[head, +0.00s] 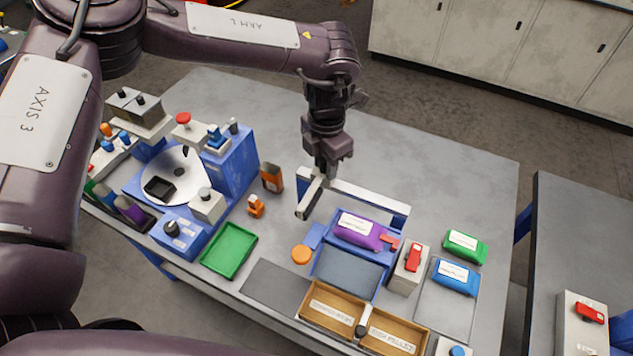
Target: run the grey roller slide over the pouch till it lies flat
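A purple pouch (358,231) with a white label lies on the blue press stand, its surface looking rounded. A red piece (389,242) sits at its right end. A light grey bar (368,195) spans behind the pouch; it looks like the roller slide. A short grey bar (309,201) juts toward the front at its left end. My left gripper (322,176) points down at this short bar, behind and left of the pouch. Its fingertips are partly hidden, so I cannot tell whether it grips the bar. My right gripper is out of view.
Green (464,246) and blue (455,277) pouches lie on the right. A red-switch box (409,266) stands beside the press. Cardboard boxes (335,309) are in front. A green tray (229,250) and a blue turntable machine (232,165) stand left.

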